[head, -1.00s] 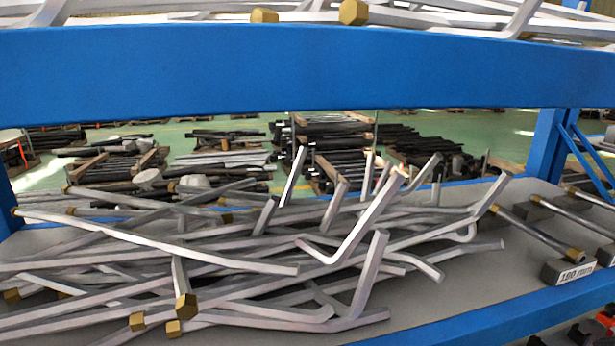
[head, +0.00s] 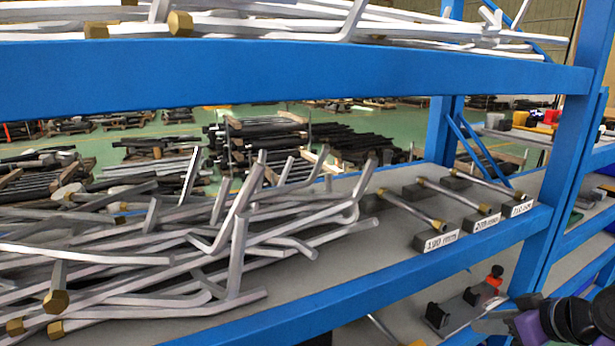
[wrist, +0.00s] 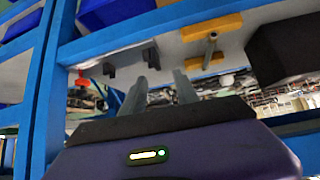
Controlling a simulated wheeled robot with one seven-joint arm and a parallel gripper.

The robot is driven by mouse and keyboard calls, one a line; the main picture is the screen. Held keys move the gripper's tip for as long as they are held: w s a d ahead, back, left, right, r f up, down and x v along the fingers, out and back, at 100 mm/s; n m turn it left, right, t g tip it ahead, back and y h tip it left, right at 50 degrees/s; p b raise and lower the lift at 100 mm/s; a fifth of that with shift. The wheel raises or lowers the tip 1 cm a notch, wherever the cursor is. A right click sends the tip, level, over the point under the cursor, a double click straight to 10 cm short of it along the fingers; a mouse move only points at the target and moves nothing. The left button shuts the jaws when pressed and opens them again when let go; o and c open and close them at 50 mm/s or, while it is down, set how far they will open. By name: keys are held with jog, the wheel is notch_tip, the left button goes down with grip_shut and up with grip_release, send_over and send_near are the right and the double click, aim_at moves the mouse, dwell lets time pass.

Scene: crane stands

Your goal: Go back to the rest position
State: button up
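My gripper (wrist: 160,91) shows in the wrist view as two grey fingers with a gap between them. It is open and nothing is seen held in it. Behind the fingers is the purple and black body of my wrist. In the head view, a purple and black part of my arm shows at the lower right corner, in front of the blue rack (head: 500,240).
Bent grey bars (head: 130,255) with brass ends are heaped on the shelf at left. Rods lie on labelled dark blocks (head: 436,241) to the right. A lower shelf has a black holder (head: 450,312). The wrist view shows blue rack beams (wrist: 160,25), a yellow holder (wrist: 205,28) and a black box (wrist: 283,45).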

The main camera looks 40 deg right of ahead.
jog(key=w+d+r+m+t+h, duration=0.2)
jog(key=d+r+m+h, duration=0.2)
jog(key=d+h, duration=0.15)
jog(key=a+f+n+t, duration=0.1)
jog(key=a+f+t, duration=0.15)
jog(key=a, duration=1.05)
jog(key=a+f+n+t, duration=0.1)
jog(key=a+t, duration=0.2)
jog(key=a, duration=1)
jog(key=s+a+f+n+y, duration=0.2)
jog(key=s+a+y, duration=0.2)
jog(key=a, duration=0.5)
jog(key=s+a+f+n+g+y, duration=0.1)
jog(key=s+a+f+n+y, duration=0.2)
jog(key=s+a, duration=0.5)
jog(key=shift+a+n+y, duration=0.3)
jog(key=shift+a+y, duration=0.45)
